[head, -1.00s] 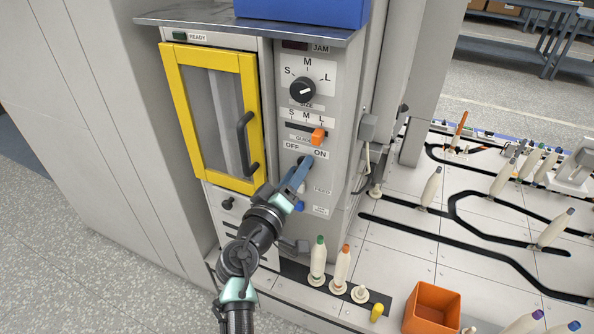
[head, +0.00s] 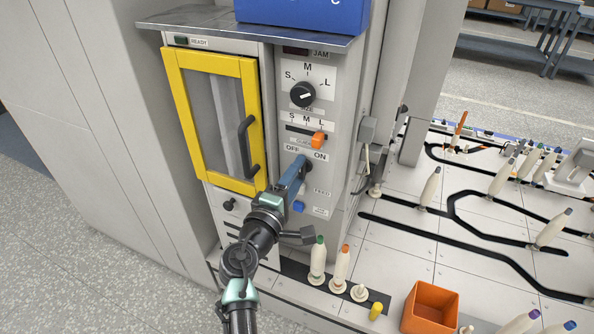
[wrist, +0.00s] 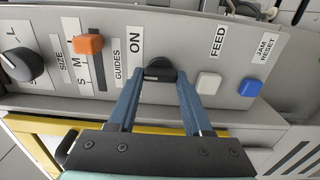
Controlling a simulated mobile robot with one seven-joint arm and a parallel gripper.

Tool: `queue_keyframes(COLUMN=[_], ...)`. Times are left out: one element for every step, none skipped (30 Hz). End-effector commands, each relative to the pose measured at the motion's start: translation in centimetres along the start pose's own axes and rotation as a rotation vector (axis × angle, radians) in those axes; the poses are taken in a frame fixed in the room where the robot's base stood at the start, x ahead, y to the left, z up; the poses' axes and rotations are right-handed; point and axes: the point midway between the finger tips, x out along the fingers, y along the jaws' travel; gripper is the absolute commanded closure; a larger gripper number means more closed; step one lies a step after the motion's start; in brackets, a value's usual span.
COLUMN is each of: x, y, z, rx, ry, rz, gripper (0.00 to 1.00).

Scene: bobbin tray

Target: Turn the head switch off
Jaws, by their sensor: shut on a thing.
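The head switch (wrist: 160,66) is a dark round knob on the grey panel beside the ON label in the wrist view. In the head view it sits below the OFF and ON labels, mostly hidden by my gripper (head: 299,167). In the wrist view the two blue fingers of my gripper (wrist: 160,76) reach the panel, one on each side of the knob, and are shut on it. The OFF label (head: 292,149) and the ON label (head: 320,156) show in the head view. I cannot tell the knob's exact setting.
Above the switch are an orange guides slider (head: 318,139) and a black size dial (head: 303,94). Below are a white feed button (wrist: 209,83) and a blue jam reset button (wrist: 251,88). A yellow-framed door (head: 253,95) with a black handle stands close left.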

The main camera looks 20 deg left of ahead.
Motion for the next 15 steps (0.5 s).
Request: queue_keyframes(x=[-0.01,-0.01,0.00,0.00,-0.01,-0.02,-0.02,-0.01,0.00,0.00,-0.01,-0.02,-0.03,-0.03,-0.02], y=[0.04,0.03,0.03,0.04,0.04,0.03,0.01,-0.01,-0.03,-0.04,-0.03,-0.04,-0.06,-0.08,-0.10], z=[0.05,0.06,0.08,0.07,0.06,0.03,0.03,0.05,0.09,0.10,0.09,0.06,0.05,0.04,0.06], rx=[-0.047,-0.076,-0.114,-0.143,-0.171,-0.209,-0.237,-0.264,-0.301,-0.329,-0.355,-0.388,-0.413,-0.436,-0.468], ry=[-0.001,-0.001,-0.001,-0.001,-0.001,-0.001,0.000,-0.001,-0.001,-0.001,-0.001,0.000,0.000,0.000,0.000], rz=[-0.003,-0.003,-0.003,-0.002,-0.002,-0.002,-0.002,-0.003,-0.003,-0.003,-0.002,-0.002,-0.002,-0.003,-0.003], gripper=[1.00,1.00,1.00,1.00,1.00,1.00,1.00,1.00,1.00,1.00,1.00,1.00,1.00,1.00,1.00])
